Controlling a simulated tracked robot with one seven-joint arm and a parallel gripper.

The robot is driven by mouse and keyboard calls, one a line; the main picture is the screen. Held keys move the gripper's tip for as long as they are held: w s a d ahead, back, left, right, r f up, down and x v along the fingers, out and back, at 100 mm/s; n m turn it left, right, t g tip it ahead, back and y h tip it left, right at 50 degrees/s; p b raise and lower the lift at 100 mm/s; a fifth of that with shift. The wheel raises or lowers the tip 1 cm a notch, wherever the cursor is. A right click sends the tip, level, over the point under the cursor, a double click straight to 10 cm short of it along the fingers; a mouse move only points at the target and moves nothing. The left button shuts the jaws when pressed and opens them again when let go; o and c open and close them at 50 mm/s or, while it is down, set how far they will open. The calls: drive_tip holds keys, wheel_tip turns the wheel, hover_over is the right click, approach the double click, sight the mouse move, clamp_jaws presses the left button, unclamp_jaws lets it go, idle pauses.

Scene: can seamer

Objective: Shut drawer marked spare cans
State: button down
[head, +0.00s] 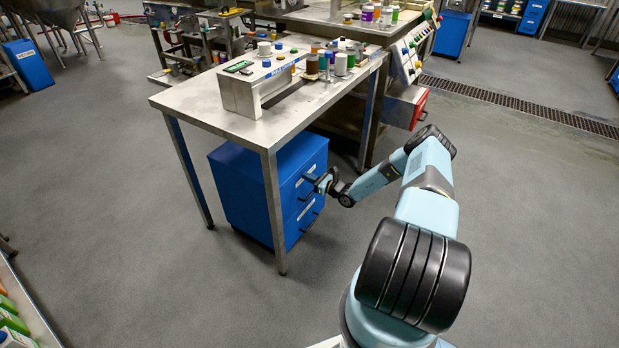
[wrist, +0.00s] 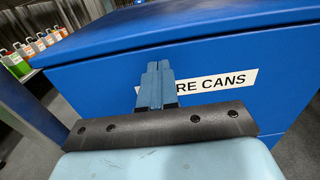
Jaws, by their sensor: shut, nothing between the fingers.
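The blue drawer cabinet (head: 243,192) stands under the steel table in the head view, with drawer fronts facing right. Its top drawer (wrist: 222,72) fills the wrist view and bears a white label ending in "RE CANS" (wrist: 228,81); the start of the label is hidden behind my fingers. The drawer front looks about flush with the cabinet, though how far it stands out is hard to tell. My gripper (head: 322,181) is shut and empty at the upper drawer front. In the wrist view its fingertips (wrist: 156,68) are at the label; whether they touch is unclear.
The steel table (head: 190,100) stands over the cabinet, with one leg (head: 274,215) in front of it. A red-fronted drawer (head: 419,107) is to the right.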

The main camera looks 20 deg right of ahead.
drive_tip(key=v, duration=1.2)
drive_tip(key=shift+s+d, duration=0.2)
drive_tip(key=shift+d, duration=0.2)
drive_tip(key=s+a+r+n+g+h, duration=0.1)
drive_tip(key=s+a+r+n+g, duration=0.35)
drive_tip(key=r, duration=0.95)
drive_tip(key=s+a+r+n+g+h, duration=0.1)
drive_tip(key=a+r+n+g, duration=0.55)
drive_tip(key=r, duration=0.85)
drive_tip(key=s+a+r+n+g+h, duration=0.1)
drive_tip(key=s+a+r+n+g, duration=0.25)
drive_tip(key=r+n, duration=0.75)
drive_tip(key=s+a+r+n+t+h, duration=0.1)
drive_tip(key=s+a+r+h, duration=0.15)
drive_tip(key=s+r, duration=0.6)
drive_tip(key=s+a+r+n+t+h, duration=0.1)
drive_tip(key=s+a+r+n+h, duration=0.15)
drive_tip(key=s+r, duration=0.6)
drive_tip(key=s+r+n+t+h, duration=0.1)
drive_tip(key=s+r+t, duration=0.1)
drive_tip(key=s+r, duration=0.2)
drive_tip(key=s+d+r+n+t+h, duration=0.1)
drive_tip(key=s+r, duration=0.3)
drive_tip(key=s, duration=0.7)
drive_tip(key=shift+d+r+n+t+h, duration=0.3)
drive_tip(key=shift+n+t+h, duration=0.15)
drive_tip(key=shift+h, duration=0.05)
